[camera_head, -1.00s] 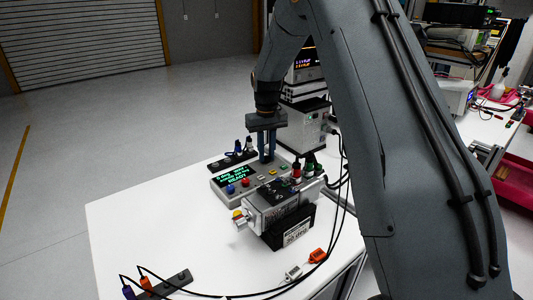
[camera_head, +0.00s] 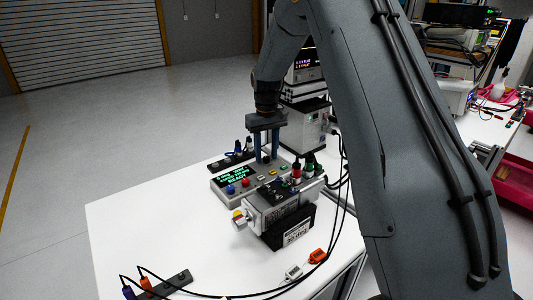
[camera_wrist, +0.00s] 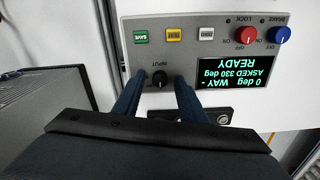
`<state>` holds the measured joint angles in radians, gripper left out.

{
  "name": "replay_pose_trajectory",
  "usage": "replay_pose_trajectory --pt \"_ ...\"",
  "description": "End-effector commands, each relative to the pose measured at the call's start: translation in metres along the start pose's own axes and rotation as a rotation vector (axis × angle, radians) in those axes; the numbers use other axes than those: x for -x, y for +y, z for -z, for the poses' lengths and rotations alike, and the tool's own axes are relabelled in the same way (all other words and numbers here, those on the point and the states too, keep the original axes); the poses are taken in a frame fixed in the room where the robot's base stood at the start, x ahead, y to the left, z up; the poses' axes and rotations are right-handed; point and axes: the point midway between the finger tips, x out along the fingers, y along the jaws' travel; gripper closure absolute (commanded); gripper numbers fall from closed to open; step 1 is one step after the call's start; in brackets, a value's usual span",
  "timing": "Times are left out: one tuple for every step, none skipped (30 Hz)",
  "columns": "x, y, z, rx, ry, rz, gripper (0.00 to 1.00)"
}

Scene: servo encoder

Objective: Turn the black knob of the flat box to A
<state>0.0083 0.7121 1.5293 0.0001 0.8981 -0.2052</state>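The flat box (camera_head: 256,182) is a grey panel lying on the white table; it also shows in the wrist view (camera_wrist: 190,54). Its black knob (camera_wrist: 160,78), labelled INPUT, shows between my fingertips in the wrist view. My gripper (camera_head: 266,160) points down over the box's far part. Its blue fingers are apart, one on each side of the knob, with a visible gap to it. The box's display (camera_wrist: 233,73) reads 0 deg, WAY -, ASKED 330 deg, READY. The knob's scale letters are too small to read.
A red knob (camera_wrist: 246,35) and a blue knob (camera_wrist: 281,35) sit on the same panel, with green, yellow and white buttons (camera_wrist: 173,35). A grey motor unit (camera_head: 270,210) on a black stand is in front of the box.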

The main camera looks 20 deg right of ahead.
Motion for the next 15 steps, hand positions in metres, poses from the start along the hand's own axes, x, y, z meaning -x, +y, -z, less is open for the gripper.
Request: replay_pose_trajectory --pt "0.0 0.0 0.0 0.0 -0.001 0.0 0.62" --pt "0.0 0.0 0.0 0.0 -0.001 0.0 0.62" --pt "0.0 0.0 0.0 0.0 -0.001 0.0 0.62" --pt "0.0 0.0 0.0 0.0 -0.001 0.0 0.62" --pt "0.001 0.0 0.0 0.0 0.0 0.0 0.62" --pt "0.003 0.0 0.0 0.0 0.0 0.0 0.62" --pt "0.006 0.0 0.001 0.0 0.001 0.0 0.62" --pt "0.009 0.0 0.001 0.0 0.001 0.0 0.62" --pt "0.013 0.0 0.001 0.0 0.001 0.0 0.62" --pt "0.018 0.0 0.001 0.0 0.002 0.0 0.62" --pt "0.023 0.0 0.001 0.0 0.003 -0.001 0.62" --pt "0.03 0.0 0.001 0.0 0.003 -0.001 0.62" --pt "0.035 0.0 0.001 0.0 0.003 -0.001 0.62" --pt "0.04 0.0 0.002 0.0 0.004 -0.001 0.62" --pt "0.047 0.0 0.001 0.0 0.003 -0.001 0.62"
